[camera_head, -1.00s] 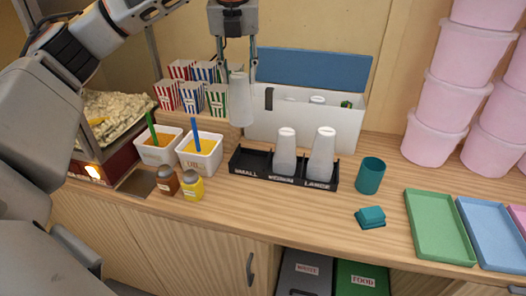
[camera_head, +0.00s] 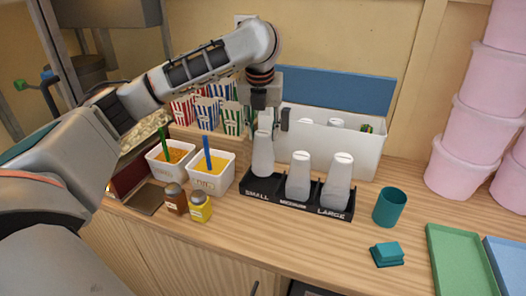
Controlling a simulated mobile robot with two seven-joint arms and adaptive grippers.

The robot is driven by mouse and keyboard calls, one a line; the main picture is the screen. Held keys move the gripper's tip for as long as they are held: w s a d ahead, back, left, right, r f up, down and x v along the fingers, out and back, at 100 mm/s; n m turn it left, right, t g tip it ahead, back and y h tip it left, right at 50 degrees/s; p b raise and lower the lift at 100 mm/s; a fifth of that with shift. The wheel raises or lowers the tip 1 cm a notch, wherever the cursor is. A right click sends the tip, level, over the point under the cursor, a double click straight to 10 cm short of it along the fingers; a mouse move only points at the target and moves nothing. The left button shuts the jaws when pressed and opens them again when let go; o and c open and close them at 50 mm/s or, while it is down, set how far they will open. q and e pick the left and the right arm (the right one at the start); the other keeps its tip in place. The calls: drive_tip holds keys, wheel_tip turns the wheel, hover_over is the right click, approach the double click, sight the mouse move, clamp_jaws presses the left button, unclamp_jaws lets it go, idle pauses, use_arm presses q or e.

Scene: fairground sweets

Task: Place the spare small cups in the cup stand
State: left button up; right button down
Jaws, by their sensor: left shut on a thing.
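The black cup stand (camera_head: 292,204) is on the counter, with compartments labelled SMALL, MEDIUM and LARGE. My left gripper (camera_head: 266,128) is shut on a clear, upside-down small cup (camera_head: 263,157). That cup is upright over the SMALL compartment, with its lower end at or in it; I cannot tell whether it touches the floor of the stand. Upside-down cups stand in the MEDIUM compartment (camera_head: 298,177) and the LARGE compartment (camera_head: 337,181). My right gripper is out of view.
Behind the stand is an open white bin (camera_head: 350,150) with a blue lid (camera_head: 335,88); cups show inside. A teal cup (camera_head: 389,208) and a teal block (camera_head: 387,254) are on the right.

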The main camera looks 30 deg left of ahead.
sight(263, 151)
use_arm(q)
drive_tip(key=shift+f, duration=3.35)
drive_tip(key=o, duration=1.4)
drive_tip(key=shift+f, duration=0.15)
drive_tip(key=v, duration=1.2)
drive_tip(key=shift+w, duration=0.1)
